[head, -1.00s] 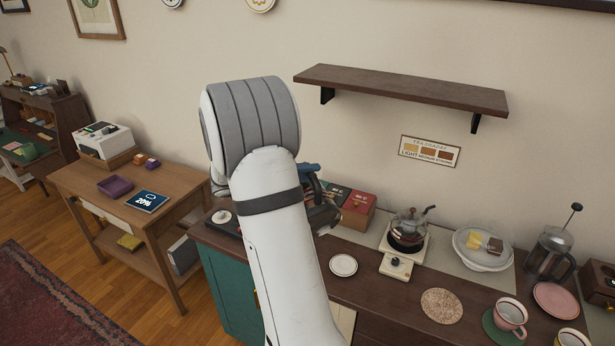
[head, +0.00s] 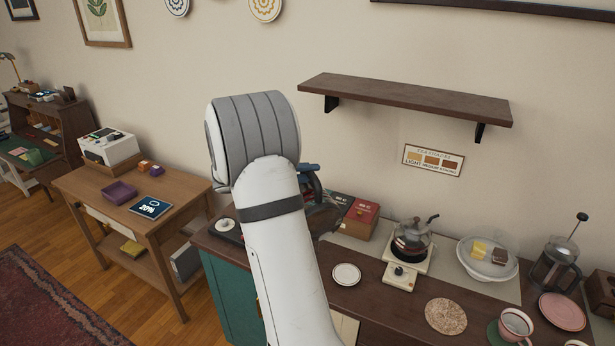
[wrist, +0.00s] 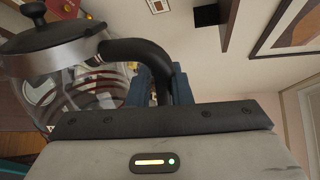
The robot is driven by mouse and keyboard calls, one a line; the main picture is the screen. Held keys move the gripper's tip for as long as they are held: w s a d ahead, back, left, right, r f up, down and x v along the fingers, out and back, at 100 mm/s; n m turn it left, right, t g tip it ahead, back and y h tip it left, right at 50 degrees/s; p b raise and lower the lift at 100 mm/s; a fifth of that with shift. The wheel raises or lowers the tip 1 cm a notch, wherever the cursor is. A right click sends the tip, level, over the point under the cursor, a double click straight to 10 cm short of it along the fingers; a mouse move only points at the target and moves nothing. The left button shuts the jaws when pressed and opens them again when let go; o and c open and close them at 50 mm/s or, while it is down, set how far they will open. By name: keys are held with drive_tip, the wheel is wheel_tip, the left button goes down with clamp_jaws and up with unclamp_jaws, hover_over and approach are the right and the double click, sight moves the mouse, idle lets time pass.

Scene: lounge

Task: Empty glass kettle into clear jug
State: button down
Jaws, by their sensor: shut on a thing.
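My gripper (wrist: 164,86) has blue fingers closed on the black handle of the glass kettle (wrist: 88,95). In the wrist view the kettle has a clear body, a metal collar and a black lid with a knob. The body's lower part is cut off behind my gripper's housing. In the head view my gripper (head: 309,171) and the kettle (head: 325,218) are mostly hidden behind my arm, above the counter's left part. I cannot tell the kettle's tilt or how much liquid it holds. I cannot make out a clear jug in either view.
A glass teapot with brown liquid (head: 411,243) stands on a small cream hotplate (head: 399,275). Nearby are a small white saucer (head: 346,274), a red box (head: 360,214), a cork mat (head: 446,315), a bowl (head: 488,270) and a French press (head: 553,264). A wall shelf (head: 405,101) hangs above.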

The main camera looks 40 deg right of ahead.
drive_tip(key=shift+w+d+r+n, duration=0.15)
drive_tip(key=shift+w+r+n, duration=0.05)
drive_tip(key=shift+w, duration=0.25)
drive_tip(key=shift+w+d+r+n, duration=0.15)
drive_tip(key=shift+w+n, duration=0.05)
drive_tip(key=shift+w, duration=0.3)
drive_tip(key=shift+w+d+r+n, duration=0.2)
drive_tip(key=shift+w+n, duration=0.1)
drive_tip(key=shift+w, duration=0.25)
drive_tip(key=shift+w+d, duration=0.1)
drive_tip(key=shift+w, duration=0.2)
drive_tip(key=shift+w+d+r+n+g, duration=0.1)
drive_tip(key=shift+w+n+g, duration=0.2)
drive_tip(key=shift+w+g, duration=0.1)
drive_tip(key=shift+w+d, duration=0.15)
drive_tip(key=shift+w, duration=0.2)
drive_tip(key=shift+w+n+y, duration=0.2)
drive_tip(key=shift+n+y, duration=0.1)
drive_tip(key=shift+n, duration=0.1)
idle(5.0)
